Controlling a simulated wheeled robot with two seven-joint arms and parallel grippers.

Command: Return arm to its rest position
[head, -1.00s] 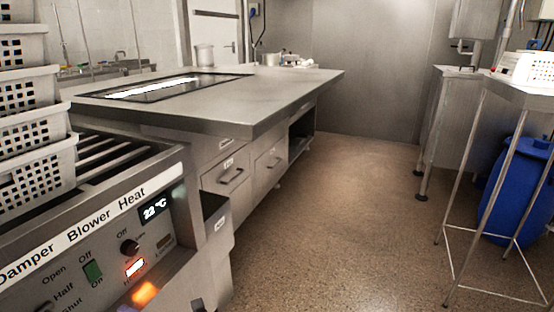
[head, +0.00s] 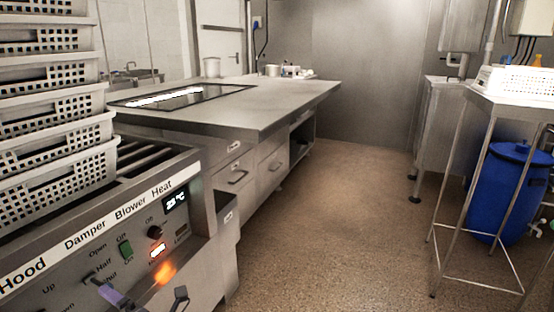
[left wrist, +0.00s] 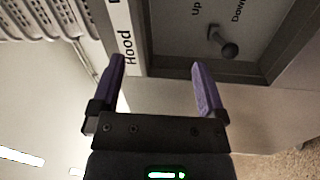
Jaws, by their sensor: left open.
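My left gripper (left wrist: 160,88) shows in the left wrist view with its two purple fingers spread apart and nothing between them. It is in front of the hood's control panel (left wrist: 185,30), near the "Hood" label and a dark lever (left wrist: 222,42) by the "Up" and "Down" marks. The lever is beyond the fingers, apart from them. In the head view a purple fingertip (head: 113,295) shows low at the left, in front of the panel (head: 90,255). My right gripper is in neither view.
Stacked white perforated baskets (head: 55,130) stand on the unit at the left. A steel counter (head: 240,105) with drawers runs behind it. At the right are a steel stand (head: 505,100) and a blue barrel (head: 505,190). The floor between (head: 330,240) is clear.

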